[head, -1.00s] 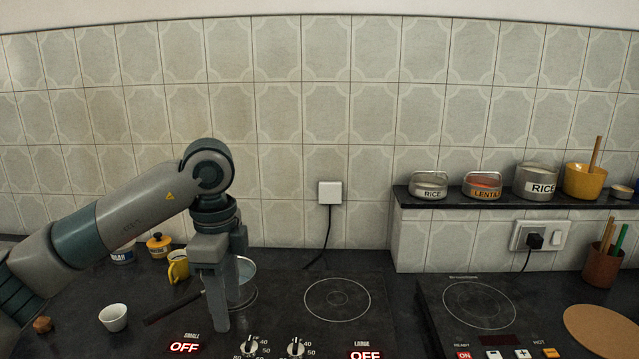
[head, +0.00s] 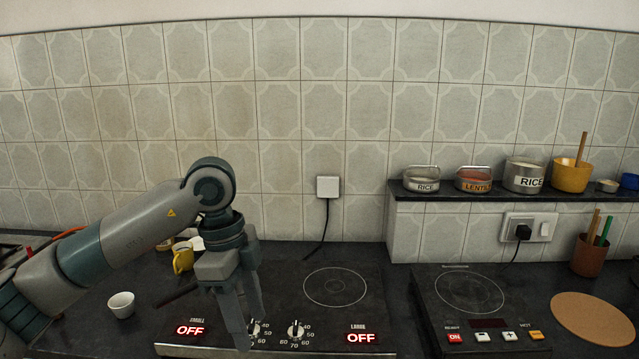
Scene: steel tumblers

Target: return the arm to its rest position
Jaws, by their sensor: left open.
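My left arm comes in from the left, and its gripper (head: 246,318) hangs down over the left part of the black cooktop (head: 375,300), near the knobs. The gripper is open, with nothing seen between its fingers. A dark handle (head: 176,295) sticks out to the left behind the gripper; the pan it belongs to is mostly hidden by the gripper. My right gripper is not in view. No steel tumbler can be made out.
A white cup (head: 121,305) and a yellow mug (head: 183,260) stand left of the cooktop. A second cooktop (head: 425,290) and a round wooden board (head: 592,318) are at the right. Rice and lentil tins (head: 473,180) stand on the raised shelf. The right burner (head: 335,287) is bare.

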